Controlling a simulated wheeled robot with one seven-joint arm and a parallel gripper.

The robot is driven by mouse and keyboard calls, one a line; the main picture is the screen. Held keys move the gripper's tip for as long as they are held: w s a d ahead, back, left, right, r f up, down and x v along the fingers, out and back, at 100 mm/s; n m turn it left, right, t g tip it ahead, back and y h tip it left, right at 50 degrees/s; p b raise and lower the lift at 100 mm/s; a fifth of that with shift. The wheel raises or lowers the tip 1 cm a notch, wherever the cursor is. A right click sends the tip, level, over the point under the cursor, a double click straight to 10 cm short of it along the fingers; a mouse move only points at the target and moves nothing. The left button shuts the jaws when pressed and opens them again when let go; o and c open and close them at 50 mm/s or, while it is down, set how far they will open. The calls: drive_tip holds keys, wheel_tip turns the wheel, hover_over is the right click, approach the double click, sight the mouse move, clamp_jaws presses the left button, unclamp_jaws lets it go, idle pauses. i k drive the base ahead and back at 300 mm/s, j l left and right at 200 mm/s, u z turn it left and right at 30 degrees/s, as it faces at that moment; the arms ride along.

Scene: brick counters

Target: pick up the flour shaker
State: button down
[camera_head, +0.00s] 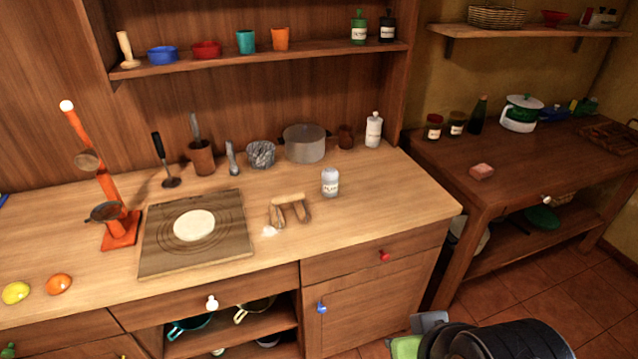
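A small whitish shaker with a grey top and a label (330,182) stands upright on the light wooden counter, right of centre. Its label is too small to read surely, but it looks like the flour shaker. A taller white labelled bottle (373,130) stands further back near the wall. My gripper (418,336) is partly in view at the bottom edge, with grey and green parts beside my black ribbed arm. It is low in front of the counter, well apart from the shaker. Its fingers are cut off, so I cannot tell whether it is open.
A board (150,255) with flat dough (194,225) is further left. A grey pot (304,144) stands behind. The counter right of the shaker is clear.

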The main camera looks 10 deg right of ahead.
sight(330, 175)
drive_tip(key=i+l+u, duration=0.2)
drive_tip(key=u, duration=0.2)
drive_tip(key=i+l+u, duration=0.2)
drive_tip(key=u, duration=0.25)
drive_tip(key=i+l+u, duration=0.1)
drive_tip(key=l+u, duration=0.3)
drive_tip(key=i+l+u, duration=0.1)
drive_tip(key=l+u, duration=0.75)
